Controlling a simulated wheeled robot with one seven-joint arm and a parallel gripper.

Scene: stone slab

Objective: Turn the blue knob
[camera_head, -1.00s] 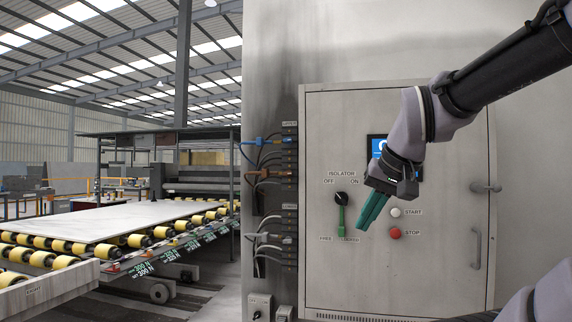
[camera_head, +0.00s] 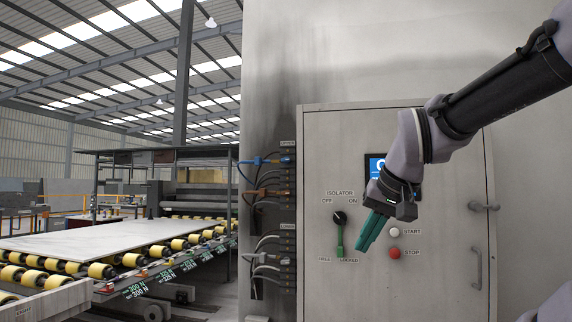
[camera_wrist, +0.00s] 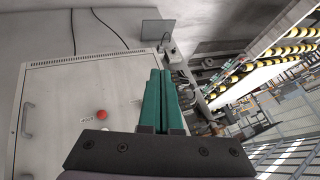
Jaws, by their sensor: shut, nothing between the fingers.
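I see no plainly blue knob. A blue fitting with blue cables (camera_head: 268,161) sits on the upper terminal strip left of the cabinet; I cannot tell whether it turns. The isolator knob on the cabinet is black (camera_head: 339,217), with a green lever (camera_head: 340,241) below it. My gripper (camera_head: 366,246) has green fingers, shut and empty, in front of the cabinet face, right of the isolator and left of the buttons. Its fingers (camera_wrist: 160,100) also show in the wrist view. It partly covers a blue screen (camera_head: 376,167).
The cabinet (camera_head: 430,270) has a white start button (camera_head: 395,232), a red stop button (camera_head: 394,253) and handles at its right edge. Left of it are terminal strips with cables. A roller conveyor with a pale slab (camera_head: 100,234) stands at the left.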

